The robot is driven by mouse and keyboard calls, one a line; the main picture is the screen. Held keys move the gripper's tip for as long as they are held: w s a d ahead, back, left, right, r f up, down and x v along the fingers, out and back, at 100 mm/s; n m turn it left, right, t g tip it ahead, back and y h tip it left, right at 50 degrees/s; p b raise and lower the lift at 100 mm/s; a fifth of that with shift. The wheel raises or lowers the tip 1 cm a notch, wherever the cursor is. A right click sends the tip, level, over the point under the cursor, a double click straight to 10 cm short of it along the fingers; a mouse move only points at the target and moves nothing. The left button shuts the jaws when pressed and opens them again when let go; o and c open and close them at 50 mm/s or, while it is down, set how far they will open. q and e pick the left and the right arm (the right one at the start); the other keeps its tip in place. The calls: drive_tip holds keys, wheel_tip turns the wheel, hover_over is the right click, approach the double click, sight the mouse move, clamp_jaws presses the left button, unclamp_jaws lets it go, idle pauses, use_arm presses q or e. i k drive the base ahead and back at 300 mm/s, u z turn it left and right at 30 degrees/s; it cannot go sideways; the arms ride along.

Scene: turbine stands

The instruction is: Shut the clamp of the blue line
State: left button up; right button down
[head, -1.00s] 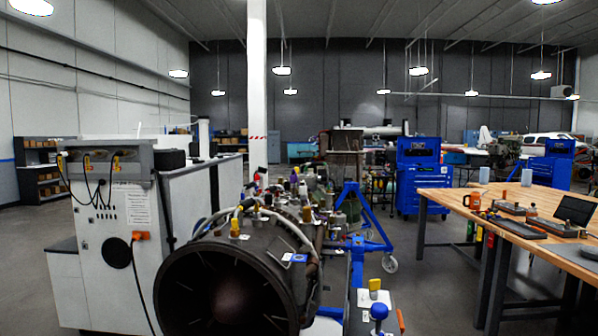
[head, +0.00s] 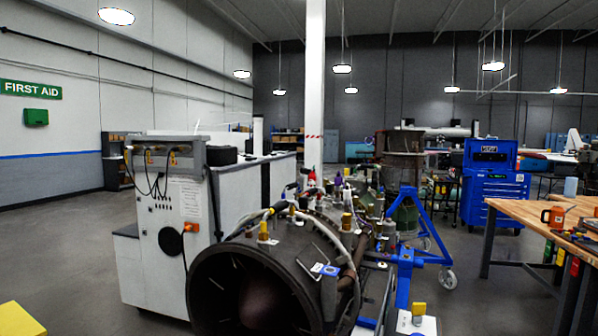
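A dark turbine engine (head: 222,265) with a wide round opening lies in front of me on a blue stand (head: 404,285). Pipes, a pale hose (head: 337,228) and several coloured caps and fittings crowd its top. A small blue-and-white tag (head: 329,270) sits on its right side. I cannot make out a blue line or its clamp among the small parts. Neither of my grippers is in view.
A white cabinet (head: 160,268) with black cables stands left of the engine. A wooden workbench (head: 515,212) is at the right, and a blue tool chest (head: 492,190) behind. A yellow object (head: 18,320) shows at lower left.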

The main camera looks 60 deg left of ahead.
sight(305, 171)
drive_tip(key=u, duration=1.95)
